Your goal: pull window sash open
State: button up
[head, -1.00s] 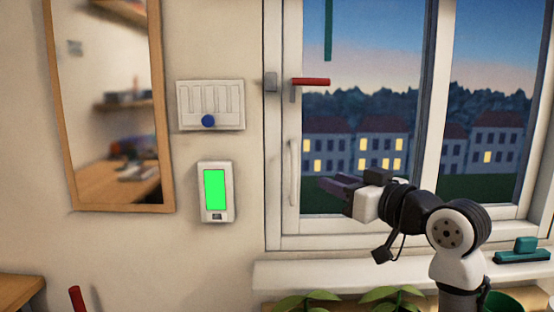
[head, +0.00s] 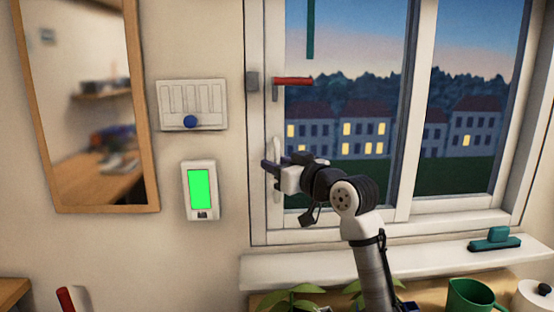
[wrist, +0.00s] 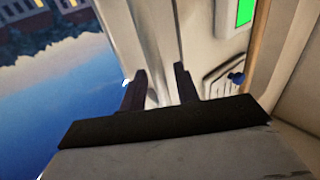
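The white window sash (head: 271,118) stands in its frame left of the glass, with a red lever (head: 292,81) lying horizontal on its upper part. A white vertical pull handle (head: 277,200) is lower on the sash, partly hidden behind my gripper (head: 270,164). My gripper is at the handle's height, fingers pointing left toward the sash. In the wrist view its two dark fingers (wrist: 160,82) stand apart, with white sash or frame surface showing between them. I cannot tell whether the handle is between the fingers or touched.
A green-screened panel (head: 200,190) and a switch plate with a blue knob (head: 192,105) are on the wall left of the window. The sill (head: 350,262) carries a teal object (head: 494,240). Plants (head: 290,298) and a green pot (head: 470,297) stand below.

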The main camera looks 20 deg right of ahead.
jog(key=shift+w+a, duration=0.1)
jog(key=shift+w, duration=0.15)
grip_shut()
